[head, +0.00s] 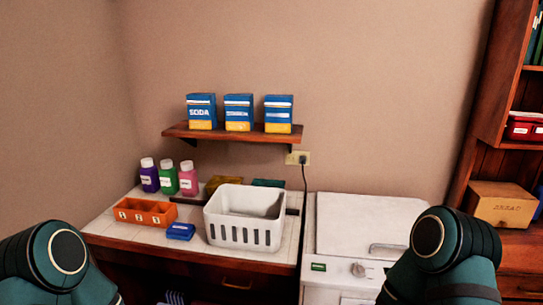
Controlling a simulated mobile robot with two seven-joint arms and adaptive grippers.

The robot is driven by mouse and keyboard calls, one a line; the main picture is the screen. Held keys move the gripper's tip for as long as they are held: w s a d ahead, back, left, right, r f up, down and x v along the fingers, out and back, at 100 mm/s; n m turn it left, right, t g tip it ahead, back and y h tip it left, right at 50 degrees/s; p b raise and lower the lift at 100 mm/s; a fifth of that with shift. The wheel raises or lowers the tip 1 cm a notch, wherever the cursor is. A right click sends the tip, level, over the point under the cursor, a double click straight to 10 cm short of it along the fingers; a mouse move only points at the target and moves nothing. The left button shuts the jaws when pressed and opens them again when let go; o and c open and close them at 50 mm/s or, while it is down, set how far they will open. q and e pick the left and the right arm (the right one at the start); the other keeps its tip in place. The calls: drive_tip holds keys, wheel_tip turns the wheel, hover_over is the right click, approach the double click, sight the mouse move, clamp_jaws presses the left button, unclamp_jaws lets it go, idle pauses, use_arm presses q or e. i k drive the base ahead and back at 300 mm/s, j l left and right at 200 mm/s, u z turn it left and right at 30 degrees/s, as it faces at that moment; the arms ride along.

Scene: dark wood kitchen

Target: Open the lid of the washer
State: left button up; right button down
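The washer (308,240) is a white top-loading machine at the lower right, beside the wooden counter. Its white lid (362,222) lies flat and closed on top, with a handle (388,247) near its front right. A round knob (358,270) and a small green label (319,267) are on the front panel. Part of the washer's right side is hidden behind my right arm. My two dark teal arms come in at the lower left and lower right corners. Neither gripper is in the picture.
On the tiled counter (110,231) left of the washer stand a white basket (245,228), an orange tray (146,212), a blue box (181,231) and coloured bottles (168,178). A wall shelf (230,133) holds blue boxes. A power cord (304,200) hangs from an outlet. A wooden cabinet stands right.

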sight(376, 229)
drive_tip(key=j+z, duration=0.2)
drive_tip(key=z, duration=0.5)
